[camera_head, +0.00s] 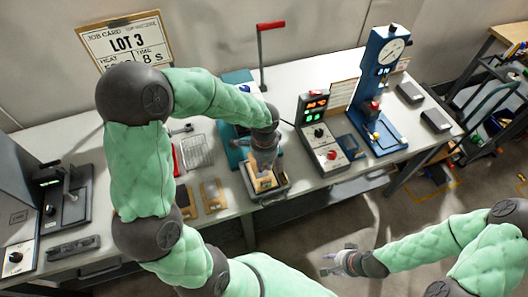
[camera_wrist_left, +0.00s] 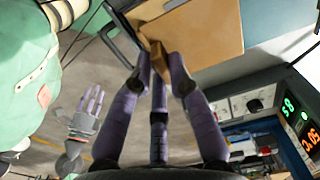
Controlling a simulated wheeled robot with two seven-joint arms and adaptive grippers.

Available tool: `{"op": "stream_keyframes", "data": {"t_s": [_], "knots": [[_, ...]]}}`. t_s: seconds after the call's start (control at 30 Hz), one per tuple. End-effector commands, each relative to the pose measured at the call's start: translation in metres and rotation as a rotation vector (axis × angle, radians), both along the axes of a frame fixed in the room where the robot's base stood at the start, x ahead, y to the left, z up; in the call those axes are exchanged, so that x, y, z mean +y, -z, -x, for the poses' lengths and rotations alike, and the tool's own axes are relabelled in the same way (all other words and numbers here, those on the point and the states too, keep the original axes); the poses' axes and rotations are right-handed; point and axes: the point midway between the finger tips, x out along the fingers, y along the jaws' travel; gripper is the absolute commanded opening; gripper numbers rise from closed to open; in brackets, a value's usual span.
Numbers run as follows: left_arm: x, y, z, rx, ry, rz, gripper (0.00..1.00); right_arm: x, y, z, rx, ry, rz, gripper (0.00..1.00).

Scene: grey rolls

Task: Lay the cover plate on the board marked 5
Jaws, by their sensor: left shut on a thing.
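My left gripper (camera_head: 264,168) reaches down over the dark tray-like fixture (camera_head: 272,197) at the front edge of the bench. In the left wrist view its purple fingers (camera_wrist_left: 160,65) are shut on a small tan block at a flat tan plate (camera_wrist_left: 195,30), seemingly the cover plate. The plate also shows under the fingers in the head view (camera_head: 264,184). I cannot tell whether it touches what lies beneath. Two tan boards (camera_head: 213,195) (camera_head: 184,201) lie to the left; no number is readable. My right gripper (camera_head: 340,262) is open and empty, away from the bench.
A job card (camera_head: 122,40) reading LOT 3 stands at the back. A teal press with a red lever (camera_head: 271,25) is behind my left gripper. A control box (camera_head: 320,134) and blue gauge stand (camera_head: 378,85) are to the right. A wire rack (camera_head: 196,152) lies left.

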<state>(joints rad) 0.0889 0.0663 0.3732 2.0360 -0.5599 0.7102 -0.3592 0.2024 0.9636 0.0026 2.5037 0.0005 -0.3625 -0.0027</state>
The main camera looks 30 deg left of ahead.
Motion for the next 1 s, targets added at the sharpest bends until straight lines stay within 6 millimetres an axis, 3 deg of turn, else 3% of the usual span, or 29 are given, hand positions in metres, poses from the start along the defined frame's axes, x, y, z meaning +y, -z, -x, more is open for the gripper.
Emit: {"op": "stream_keyframes", "data": {"t_s": [0.47,1.0], "knots": [[0.0,0.001,0.001,-0.001,0.0,0.001,0.0,0.0,-0.002,0.0,-0.001,0.0,0.0,0.4],[0.0,0.039,0.001,0.0,-0.001,0.001,0.0,0.0,0.028,0.0,0.0,0.0,0.0,0.4]]}}
